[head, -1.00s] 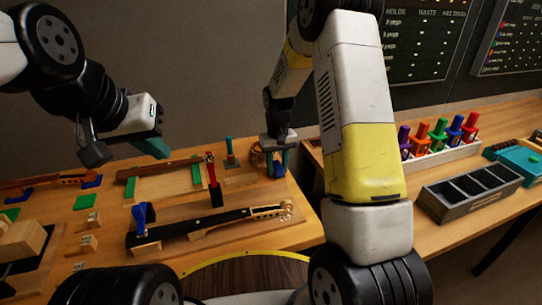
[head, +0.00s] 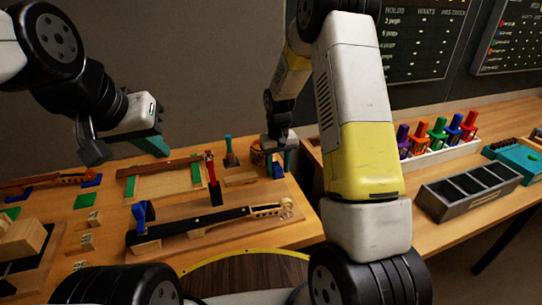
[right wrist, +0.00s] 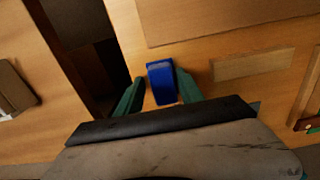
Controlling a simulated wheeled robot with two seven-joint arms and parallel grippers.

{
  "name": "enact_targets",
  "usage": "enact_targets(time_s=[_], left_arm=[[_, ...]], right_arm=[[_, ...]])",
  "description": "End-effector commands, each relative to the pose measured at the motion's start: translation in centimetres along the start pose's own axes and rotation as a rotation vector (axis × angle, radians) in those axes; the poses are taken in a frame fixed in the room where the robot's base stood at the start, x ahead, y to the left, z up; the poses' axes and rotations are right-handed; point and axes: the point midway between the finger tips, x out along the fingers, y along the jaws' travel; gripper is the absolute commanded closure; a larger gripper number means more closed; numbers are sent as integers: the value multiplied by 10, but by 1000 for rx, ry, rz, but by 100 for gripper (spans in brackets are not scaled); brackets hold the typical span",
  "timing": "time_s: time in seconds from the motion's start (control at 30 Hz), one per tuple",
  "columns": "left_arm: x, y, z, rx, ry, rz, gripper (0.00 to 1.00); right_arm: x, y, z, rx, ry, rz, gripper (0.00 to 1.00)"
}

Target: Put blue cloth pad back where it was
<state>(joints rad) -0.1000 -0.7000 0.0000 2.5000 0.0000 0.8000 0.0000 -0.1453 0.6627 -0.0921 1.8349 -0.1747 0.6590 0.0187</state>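The blue cloth pad (right wrist: 161,84) lies on the wooden bench between the two green fingers of my right gripper (right wrist: 159,76) in the right wrist view. A gap shows between the left finger and the pad, so the gripper looks open around it. In the head view the pad (head: 278,170) is near the bench's right end, partly under my right gripper (head: 279,150). My left gripper (head: 125,152) hangs empty above the left of the bench; its fingers are seen from the side and their gap is unclear.
A dark violin neck (head: 210,221) lies on supports in front, with another neck (head: 158,166) behind it. A red-handled tool (head: 213,172) stands upright between them. A dark gap separates this bench from the right-hand one, which holds a dark compartment tray (head: 465,208) and coloured clamps.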

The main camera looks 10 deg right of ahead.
Motion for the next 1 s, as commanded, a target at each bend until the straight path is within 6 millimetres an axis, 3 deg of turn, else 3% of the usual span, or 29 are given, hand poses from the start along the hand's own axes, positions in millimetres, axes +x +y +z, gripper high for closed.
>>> enact_targets(time_s=[0.03, 0.23, 0.43, 0.8, 1.0], left_arm=[[0, 0, 0, 0, 0, 0, 100], [0, 0, 0, 0, 0, 0, 100], [0, 0, 0, 0, 0, 0, 100], [0, 0, 0, 0, 0, 0, 100], [0, 0, 0, 0, 0, 0, 100]], right_arm=[[7, -5, 3, 0, -9, -6, 43], [7, -7, 3, 0, -9, -8, 43], [0, -8, 3, -1, -8, -9, 43], [-64, -6, -1, -2, -4, -6, 43], [-86, -5, 1, 1, 2, -7, 43]])
